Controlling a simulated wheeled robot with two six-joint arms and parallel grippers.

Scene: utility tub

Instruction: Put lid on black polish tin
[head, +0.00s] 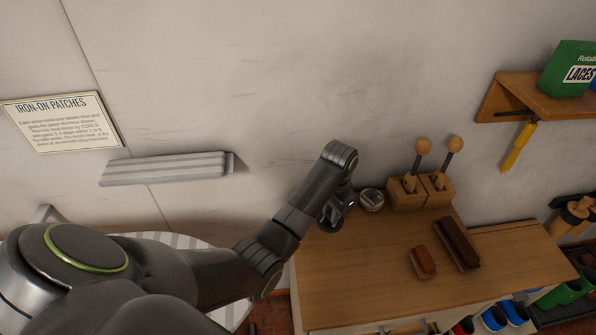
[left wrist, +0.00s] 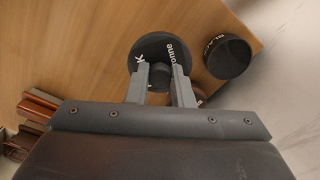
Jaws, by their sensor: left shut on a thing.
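My left gripper (head: 335,214) is over the left back part of the wooden table. In the left wrist view its fingers (left wrist: 161,76) are shut on the dark knob of a round black lid (left wrist: 150,49) with white lettering, partly hidden by the fingers. A round dark tin (left wrist: 227,57) marked "BLACK" stands close to the right of the lid in that view. In the head view a round tin (head: 371,199) with a pale top shows just right of the gripper. I cannot tell what lies under the held lid. My right gripper is not in view.
Wooden holders (head: 408,196) with round-knobbed tools stand right of the tin. Two brushes (head: 422,262) (head: 457,243) lie farther right on the table (head: 350,290). The table's front left is clear. A wall shelf (head: 535,101) carries a green box (head: 568,70).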

